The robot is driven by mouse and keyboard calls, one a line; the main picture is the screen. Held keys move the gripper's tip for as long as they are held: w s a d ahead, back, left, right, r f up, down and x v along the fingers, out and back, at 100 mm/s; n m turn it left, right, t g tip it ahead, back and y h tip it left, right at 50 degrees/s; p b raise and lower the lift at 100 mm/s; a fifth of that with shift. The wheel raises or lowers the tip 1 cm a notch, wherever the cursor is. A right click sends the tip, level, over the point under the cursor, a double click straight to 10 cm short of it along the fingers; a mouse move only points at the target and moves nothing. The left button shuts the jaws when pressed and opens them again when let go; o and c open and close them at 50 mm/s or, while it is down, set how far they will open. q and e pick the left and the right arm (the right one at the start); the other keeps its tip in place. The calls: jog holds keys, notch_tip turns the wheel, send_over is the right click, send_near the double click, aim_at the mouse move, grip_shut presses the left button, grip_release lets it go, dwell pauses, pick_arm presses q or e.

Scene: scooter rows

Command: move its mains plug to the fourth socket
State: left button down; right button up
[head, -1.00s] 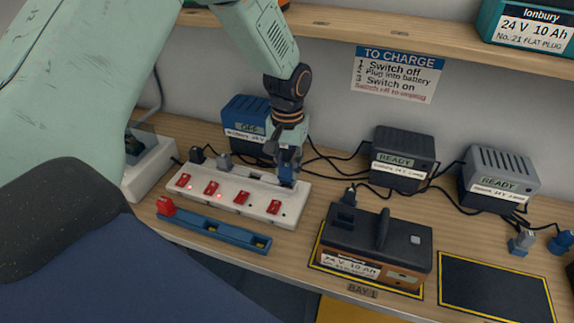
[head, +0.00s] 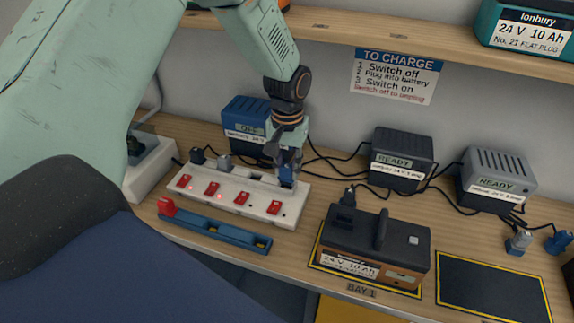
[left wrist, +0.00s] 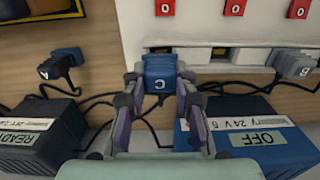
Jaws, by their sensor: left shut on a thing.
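My left gripper (head: 285,166) is shut on a blue mains plug (head: 286,176) at the right end of the white socket strip (head: 235,206). In the left wrist view the plug (left wrist: 159,75), marked C, sits between the fingers and meets the strip's edge. It is at the fourth socket from the left in the head view; I cannot tell whether it is fully seated. A black plug (head: 197,157) and a grey plug (head: 224,162) occupy the first two sockets. The third socket (head: 255,177) looks empty. The blue charger (head: 245,118) reads OFF. My right gripper is not in view.
A blue rail (head: 215,232) with a red end lies in front of the strip. A battery (head: 375,250) stands in Bay 1, beside an empty outlined bay (head: 492,290). Two chargers (head: 402,158) marked READY stand behind, with loose black cables. A shelf (head: 390,38) runs above.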

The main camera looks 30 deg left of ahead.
pick_arm(q)
jog(key=shift+p, duration=0.6)
dwell(0.8)
jog(key=shift+f, duration=1)
dwell(0.8)
jog(key=c, duration=1)
grip_release()
jog(key=shift+r, duration=0.1)
notch_tip(320, 180, up, 12)
jog(key=shift+f, duration=0.1)
